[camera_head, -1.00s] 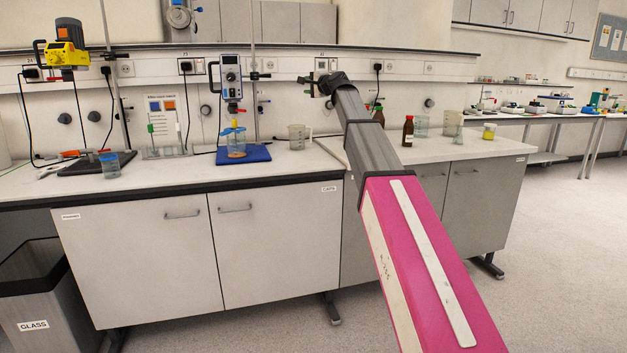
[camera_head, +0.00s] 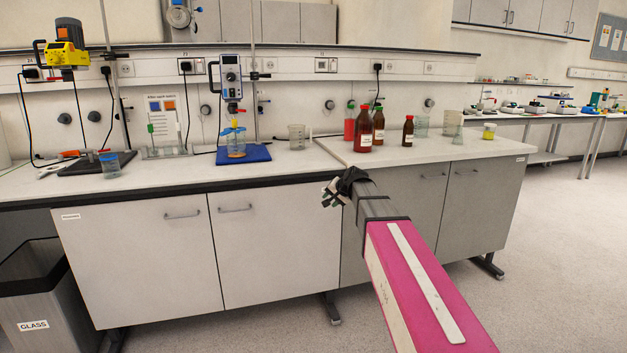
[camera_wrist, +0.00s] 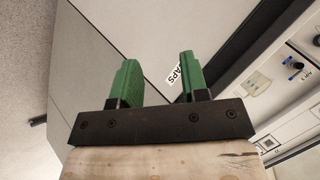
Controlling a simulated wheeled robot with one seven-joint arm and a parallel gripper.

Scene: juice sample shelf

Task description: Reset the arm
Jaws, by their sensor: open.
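My gripper (camera_head: 331,194) is at the end of my arm, in front of the cabinet doors and below the bench top's front edge in the head view. In the wrist view its two green fingers (camera_wrist: 157,80) stand apart with nothing between them. Beyond them the wrist view shows pale cabinet fronts and part of a label.
On the bench (camera_head: 330,143) stand red bottles (camera_head: 363,130), a brown bottle (camera_head: 408,131), a beaker (camera_head: 297,137), and a stirrer on a blue mat (camera_head: 256,153). A bin marked GLASS (camera_head: 50,310) is at lower left. The floor (camera_head: 560,250) at right is clear.

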